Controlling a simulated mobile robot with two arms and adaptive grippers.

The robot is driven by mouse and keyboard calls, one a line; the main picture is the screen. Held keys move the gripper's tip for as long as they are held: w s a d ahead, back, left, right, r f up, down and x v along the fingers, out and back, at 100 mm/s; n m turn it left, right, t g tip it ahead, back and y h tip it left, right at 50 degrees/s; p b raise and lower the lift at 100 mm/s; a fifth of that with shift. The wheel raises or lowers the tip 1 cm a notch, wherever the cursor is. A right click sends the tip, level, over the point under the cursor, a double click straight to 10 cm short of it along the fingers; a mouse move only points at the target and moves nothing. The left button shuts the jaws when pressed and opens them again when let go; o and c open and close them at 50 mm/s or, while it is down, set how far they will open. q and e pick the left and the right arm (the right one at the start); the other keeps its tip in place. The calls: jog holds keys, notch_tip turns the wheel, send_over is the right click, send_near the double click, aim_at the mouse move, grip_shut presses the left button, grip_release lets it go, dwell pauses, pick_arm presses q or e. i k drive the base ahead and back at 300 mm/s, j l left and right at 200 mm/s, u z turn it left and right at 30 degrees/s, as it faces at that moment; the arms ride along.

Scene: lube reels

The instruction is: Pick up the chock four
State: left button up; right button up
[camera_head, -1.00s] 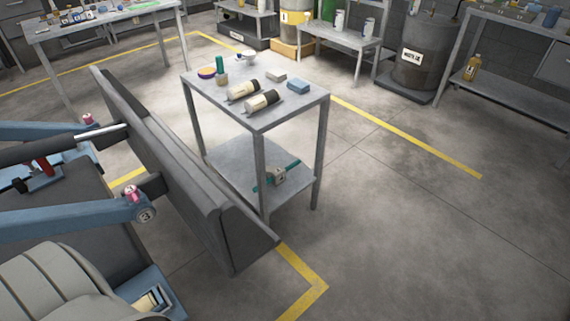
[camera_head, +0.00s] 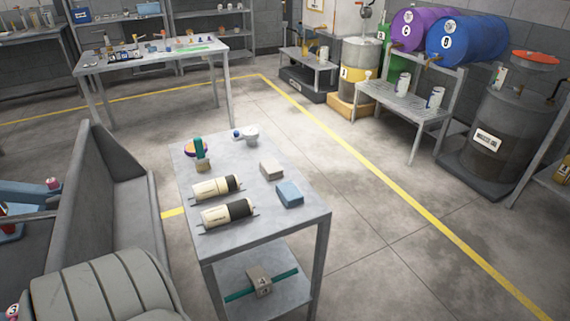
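A grey-beige block marked with a 4, which looks like chock four (camera_head: 259,281), is on the lower shelf of the small metal table in the head view. A teal bar runs through or behind it and sticks out on both sides. The table's top and a front leg stand above and beside it. Neither of my grippers is in view.
The small table's top (camera_head: 240,236) holds two cream-and-black cylinders (camera_head: 228,213), a blue block (camera_head: 290,194), a grey block (camera_head: 271,169) and a bowl. Grey machine panels (camera_head: 95,200) stand close on its left. The floor to its right (camera_head: 400,270) is clear.

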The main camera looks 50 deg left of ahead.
aim_at(258, 276)
jog(key=i, duration=1.7)
jog(key=i+u, duration=0.35)
jog(key=i+l+u, duration=0.15)
jog(key=u, duration=0.15)
jog(key=i+l+u, duration=0.2)
jog(key=i+u, duration=0.15)
jog(key=u, duration=1.85)
